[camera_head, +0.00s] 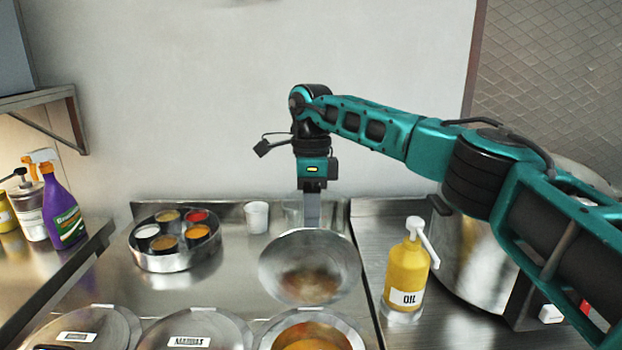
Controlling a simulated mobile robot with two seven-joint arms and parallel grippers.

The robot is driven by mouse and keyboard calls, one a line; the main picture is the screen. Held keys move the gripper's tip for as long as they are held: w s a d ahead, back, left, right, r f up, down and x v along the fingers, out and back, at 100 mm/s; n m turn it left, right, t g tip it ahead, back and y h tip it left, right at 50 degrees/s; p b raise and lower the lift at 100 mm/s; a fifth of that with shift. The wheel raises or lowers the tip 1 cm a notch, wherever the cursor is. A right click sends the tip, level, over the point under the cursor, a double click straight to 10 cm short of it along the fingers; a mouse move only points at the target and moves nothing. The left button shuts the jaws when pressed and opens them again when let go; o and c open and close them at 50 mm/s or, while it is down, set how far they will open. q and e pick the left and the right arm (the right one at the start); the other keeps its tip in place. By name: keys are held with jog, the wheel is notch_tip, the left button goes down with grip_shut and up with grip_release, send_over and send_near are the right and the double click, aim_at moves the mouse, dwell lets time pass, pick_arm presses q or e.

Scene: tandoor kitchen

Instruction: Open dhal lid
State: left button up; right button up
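A round metal lid (215,330) labelled "MADRAS" lies at the bottom edge of the head view. To its left is another round metal lid (108,322) whose label is too small to read, so I cannot tell if it is the dhal lid. To the right, an uncovered round container (350,327) holds orange food. All three are cut off by the picture's edge. My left gripper is out of view.
A round spice tray (165,261) and a white cup (257,217) are at the back. A yellow oil bottle (405,268) and a large pot (462,250) stand right.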

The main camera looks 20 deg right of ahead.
notch_tip(320, 180, up, 9)
jog(key=w, duration=0.1)
jog(key=shift+f, duration=0.15)
jog(key=shift+d, duration=0.1)
dwell(0.4)
